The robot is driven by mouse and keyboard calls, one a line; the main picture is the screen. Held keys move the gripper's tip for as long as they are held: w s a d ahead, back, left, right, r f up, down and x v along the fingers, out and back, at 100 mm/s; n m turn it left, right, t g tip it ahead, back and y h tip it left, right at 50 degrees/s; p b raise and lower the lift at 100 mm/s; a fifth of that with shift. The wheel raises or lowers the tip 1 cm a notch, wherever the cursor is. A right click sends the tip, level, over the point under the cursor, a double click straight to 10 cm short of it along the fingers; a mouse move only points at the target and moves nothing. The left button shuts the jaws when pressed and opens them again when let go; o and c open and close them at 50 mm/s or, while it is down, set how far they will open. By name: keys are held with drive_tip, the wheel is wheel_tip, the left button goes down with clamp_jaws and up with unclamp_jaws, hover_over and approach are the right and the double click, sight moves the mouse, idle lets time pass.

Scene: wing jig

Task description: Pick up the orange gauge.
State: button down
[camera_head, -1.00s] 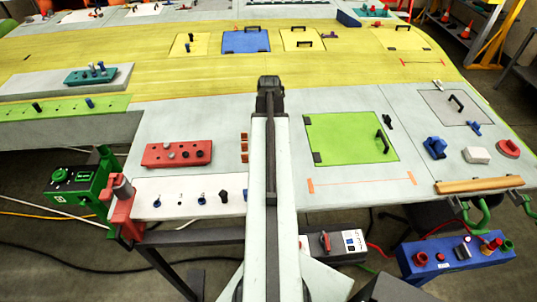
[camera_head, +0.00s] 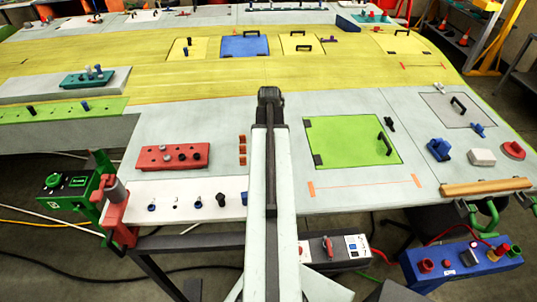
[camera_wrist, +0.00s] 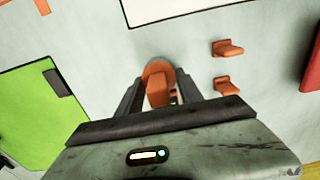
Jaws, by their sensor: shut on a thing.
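The orange gauge (camera_wrist: 158,88) shows in the wrist view between the two dark fingers of my gripper (camera_wrist: 160,92). My gripper is shut on it. Its upper end is rounded and the fingers cover parts of its sides. I cannot tell whether it still touches the surface below. In the head view my arm and the dark wrist (camera_head: 270,98) hide the gauge and the fingertips.
Small orange blocks (camera_wrist: 228,47) stand to the right of my gripper in the wrist view. A green panel (camera_head: 352,142) lies right of my arm and a red block with knobs (camera_head: 172,157) left of it. A white strip (camera_head: 185,186) lines the near edge.

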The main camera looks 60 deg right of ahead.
wheel_tip(320, 180, up, 10)
drive_tip(key=p, duration=1)
drive_tip(key=shift+r, duration=0.15)
